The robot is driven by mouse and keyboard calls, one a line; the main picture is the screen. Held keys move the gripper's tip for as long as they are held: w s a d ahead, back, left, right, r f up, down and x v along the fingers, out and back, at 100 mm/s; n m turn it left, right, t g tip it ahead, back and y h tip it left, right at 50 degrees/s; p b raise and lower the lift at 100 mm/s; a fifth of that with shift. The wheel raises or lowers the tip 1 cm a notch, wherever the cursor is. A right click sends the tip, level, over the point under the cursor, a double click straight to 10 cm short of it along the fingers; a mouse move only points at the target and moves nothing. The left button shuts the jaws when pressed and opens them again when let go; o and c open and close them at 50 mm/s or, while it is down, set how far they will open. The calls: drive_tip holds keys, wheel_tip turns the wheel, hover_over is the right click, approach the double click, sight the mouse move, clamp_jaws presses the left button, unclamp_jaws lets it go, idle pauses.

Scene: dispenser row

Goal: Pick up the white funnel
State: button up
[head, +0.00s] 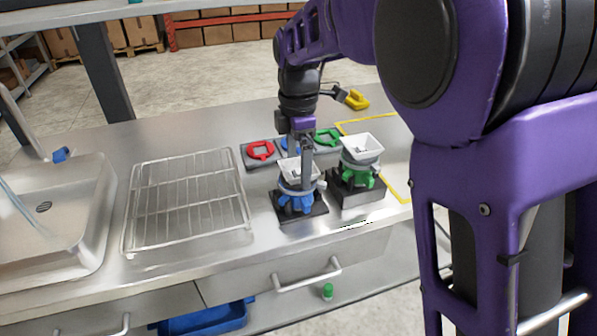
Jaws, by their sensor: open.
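A white square funnel (286,169) sits on top of a blue dispenser (297,202) with a grey collar, on a dark base. A second white funnel (362,148) sits on a green dispenser (357,180) to its right. My gripper (306,180) points down at the left funnel. Its jaws are open. One dark finger passes across the funnel's right part; I cannot tell whether it touches the funnel. The other finger is hard to make out. Both funnels appear upright, with small dark contents or openings inside.
Behind stand pads with a red ring (260,149), a green ring (327,137) and a partly hidden blue one. A wire rack (188,198) and sink (50,225) lie left. A yellow object (357,99) lies at the back. Yellow tape marks the counter's right end.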

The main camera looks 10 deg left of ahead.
drive_tip(key=shift+r, duration=0.1)
drive_tip(key=c, duration=1.2)
